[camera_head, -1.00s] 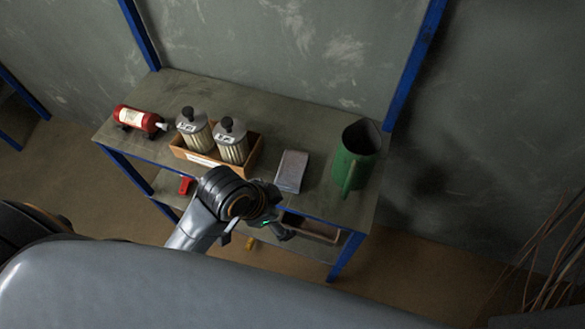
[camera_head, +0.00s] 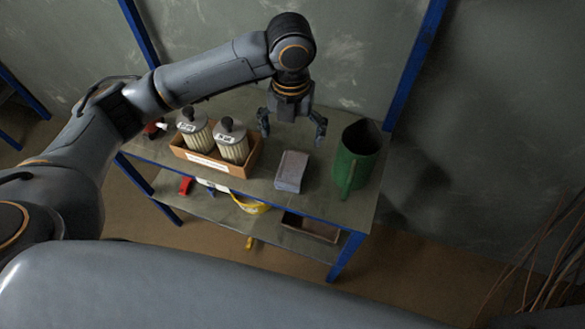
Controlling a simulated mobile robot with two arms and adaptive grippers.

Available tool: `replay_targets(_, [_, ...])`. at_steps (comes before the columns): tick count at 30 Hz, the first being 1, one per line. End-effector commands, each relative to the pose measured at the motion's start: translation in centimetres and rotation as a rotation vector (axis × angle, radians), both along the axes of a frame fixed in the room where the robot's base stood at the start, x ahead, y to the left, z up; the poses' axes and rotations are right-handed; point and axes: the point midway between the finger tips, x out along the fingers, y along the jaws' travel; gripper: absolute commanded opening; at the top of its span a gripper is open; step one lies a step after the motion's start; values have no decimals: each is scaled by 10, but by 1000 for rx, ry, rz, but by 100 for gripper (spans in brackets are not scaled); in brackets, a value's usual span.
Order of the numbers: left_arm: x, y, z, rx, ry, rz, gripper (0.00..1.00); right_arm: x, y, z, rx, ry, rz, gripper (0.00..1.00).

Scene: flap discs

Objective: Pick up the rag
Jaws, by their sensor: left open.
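The rag (camera_head: 291,171) is a folded grey-blue block of cloth lying on the shelf's top board, between the wooden box and the green jug. My left gripper (camera_head: 291,134) hangs fingers down above the top board, just behind and above the rag. Its two fingers are spread apart with nothing between them, and it looks apart from the rag. My right gripper is not in view.
A wooden box (camera_head: 204,164) with two filter canisters (camera_head: 233,144) stands left of the rag. A green jug (camera_head: 356,160) stands close on its right. My arm partly hides a red cylinder (camera_head: 152,130). A yellow thing (camera_head: 250,205) lies on the lower shelf.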

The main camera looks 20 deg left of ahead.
Motion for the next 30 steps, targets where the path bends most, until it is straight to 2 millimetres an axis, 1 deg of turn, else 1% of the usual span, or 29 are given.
replay_targets(2, [1,3,-5,9,7,-17,92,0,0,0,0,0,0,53])
replay_targets(4, [0,3,-16,9,9,-20,92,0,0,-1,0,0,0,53])
replay_targets(9, [0,3,-50,8,9,-19,92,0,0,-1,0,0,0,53])
replay_targets(12, [1,2,-67,7,7,-18,92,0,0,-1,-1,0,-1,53])
replay_targets(15, [1,2,-78,7,5,-19,92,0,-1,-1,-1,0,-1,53])
replay_targets(20, [1,2,-87,7,4,-18,92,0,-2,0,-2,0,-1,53])
replay_targets(27, [3,0,-122,8,6,-17,92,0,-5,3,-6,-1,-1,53])
replay_targets(30, [3,0,-132,7,3,-18,92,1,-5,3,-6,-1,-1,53])
